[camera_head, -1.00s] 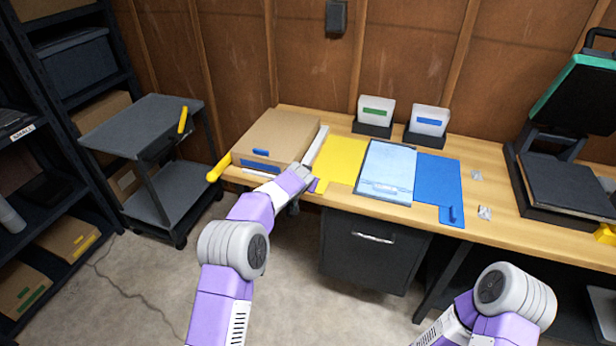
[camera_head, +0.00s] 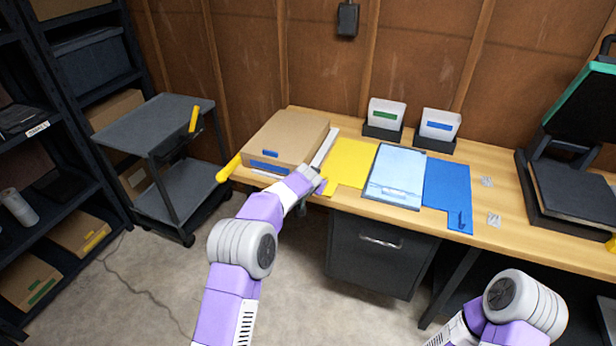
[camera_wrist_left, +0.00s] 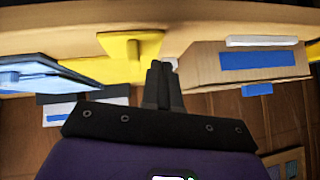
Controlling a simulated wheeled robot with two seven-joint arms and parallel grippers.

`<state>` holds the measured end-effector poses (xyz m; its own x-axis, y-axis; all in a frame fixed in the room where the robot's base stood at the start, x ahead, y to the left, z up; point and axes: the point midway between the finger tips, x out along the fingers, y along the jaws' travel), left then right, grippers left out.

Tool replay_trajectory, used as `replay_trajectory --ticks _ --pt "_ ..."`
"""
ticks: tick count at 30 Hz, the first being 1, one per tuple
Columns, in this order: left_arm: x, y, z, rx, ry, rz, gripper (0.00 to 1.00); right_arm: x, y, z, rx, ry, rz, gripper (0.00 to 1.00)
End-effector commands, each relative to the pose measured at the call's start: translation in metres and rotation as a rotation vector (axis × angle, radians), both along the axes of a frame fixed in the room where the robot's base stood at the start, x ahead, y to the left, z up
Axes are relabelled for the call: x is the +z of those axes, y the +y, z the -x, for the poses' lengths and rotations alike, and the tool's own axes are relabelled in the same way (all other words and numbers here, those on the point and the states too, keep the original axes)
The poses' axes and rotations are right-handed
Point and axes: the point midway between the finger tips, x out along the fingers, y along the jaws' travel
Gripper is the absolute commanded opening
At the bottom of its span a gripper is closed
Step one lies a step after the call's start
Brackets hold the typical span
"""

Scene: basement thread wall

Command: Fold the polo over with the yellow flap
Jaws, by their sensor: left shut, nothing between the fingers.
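The light blue polo (camera_head: 397,172) lies flat and folded into a rectangle on the bench, between the yellow flap (camera_head: 354,160) and a blue flap (camera_head: 447,183). The yellow flap lies flat to its left, with a tab at its front edge. My left gripper (camera_head: 320,178) is shut and empty at the yellow flap's front left corner, beside the cardboard box. In the left wrist view the shut fingers (camera_wrist_left: 160,72) are next to the yellow flap (camera_wrist_left: 130,46), with the polo (camera_wrist_left: 45,74) further left. I cannot tell whether they touch the flap. My right gripper is out of view.
A cardboard box (camera_head: 285,140) stands close left of the gripper, with a yellow handle (camera_head: 229,168) at the bench's left end. Two bins (camera_head: 385,117) (camera_head: 437,127) stand behind the polo. A press (camera_head: 570,190) stands right. Small clear packets (camera_head: 493,219) lie right of the blue flap.

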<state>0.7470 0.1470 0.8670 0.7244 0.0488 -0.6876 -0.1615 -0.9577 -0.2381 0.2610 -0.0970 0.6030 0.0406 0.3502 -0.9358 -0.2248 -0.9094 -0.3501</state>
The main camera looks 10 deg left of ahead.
Motion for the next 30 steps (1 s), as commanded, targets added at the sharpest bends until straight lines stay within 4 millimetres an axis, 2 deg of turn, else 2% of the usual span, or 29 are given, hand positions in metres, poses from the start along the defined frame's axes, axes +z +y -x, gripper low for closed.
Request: replay_trajectory --ticks 1,4,7,18,26,28,30 --pt "0.015 0.001 0.000 0.002 -0.003 0.000 0.00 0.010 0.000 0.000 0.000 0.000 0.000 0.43" --pt "0.036 0.005 0.001 0.006 -0.003 0.000 0.00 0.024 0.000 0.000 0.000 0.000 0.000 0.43" --pt "0.045 0.006 0.015 0.003 -0.003 -0.002 0.00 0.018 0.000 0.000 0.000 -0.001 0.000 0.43" --pt "0.089 0.013 0.060 0.004 -0.003 -0.001 0.00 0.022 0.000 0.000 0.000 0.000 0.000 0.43" --pt "0.098 0.015 0.071 0.004 0.000 -0.001 0.00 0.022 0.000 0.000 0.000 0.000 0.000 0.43" --pt "0.094 0.015 0.072 0.003 0.006 0.001 0.00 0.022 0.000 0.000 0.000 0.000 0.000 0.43" --pt "0.080 0.015 0.076 0.001 0.029 0.014 0.00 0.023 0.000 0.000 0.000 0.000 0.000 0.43"
